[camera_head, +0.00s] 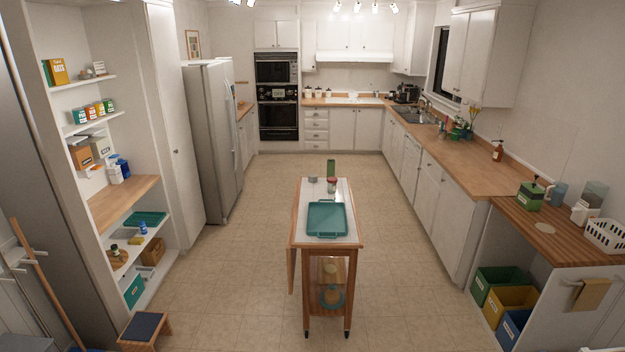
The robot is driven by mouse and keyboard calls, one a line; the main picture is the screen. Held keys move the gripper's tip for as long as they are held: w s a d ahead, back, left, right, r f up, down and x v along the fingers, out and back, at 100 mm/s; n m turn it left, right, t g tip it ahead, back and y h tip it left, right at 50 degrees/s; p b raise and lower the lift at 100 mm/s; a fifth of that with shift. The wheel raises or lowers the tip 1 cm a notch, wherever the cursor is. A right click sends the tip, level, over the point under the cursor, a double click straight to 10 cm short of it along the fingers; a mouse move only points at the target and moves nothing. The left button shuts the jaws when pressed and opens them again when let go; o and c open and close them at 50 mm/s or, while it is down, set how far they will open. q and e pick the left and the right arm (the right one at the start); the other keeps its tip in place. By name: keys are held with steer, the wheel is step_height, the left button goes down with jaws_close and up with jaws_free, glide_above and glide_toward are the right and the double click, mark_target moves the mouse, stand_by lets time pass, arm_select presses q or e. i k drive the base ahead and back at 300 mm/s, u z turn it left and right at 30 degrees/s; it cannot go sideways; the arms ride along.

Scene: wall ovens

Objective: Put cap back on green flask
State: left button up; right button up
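A tall green object (331,168), which looks like the green flask, stands upright at the far end of the kitchen cart (298,236). It is small in view and I cannot tell whether its top is open. A small grey round item (312,179) lies on the cart top to its left; I cannot tell if it is the cap. A small jar with red on it (332,185) stands just in front of the green object. A teal tray (327,219) lies on the near part of the cart top. Neither of my grippers is in view.
The cart stands in the middle of the floor with free room (240,290) around it. A counter (450,172) runs along the right, with a green grinder-like box (530,196) and a white basket (606,236). A step stool (145,328) stands at lower left by the shelves.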

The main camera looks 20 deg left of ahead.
mark_target(330, 170)
steer(key=u, duration=1.45)
steer(key=i, duration=5)
steer(key=z, duration=2.1)
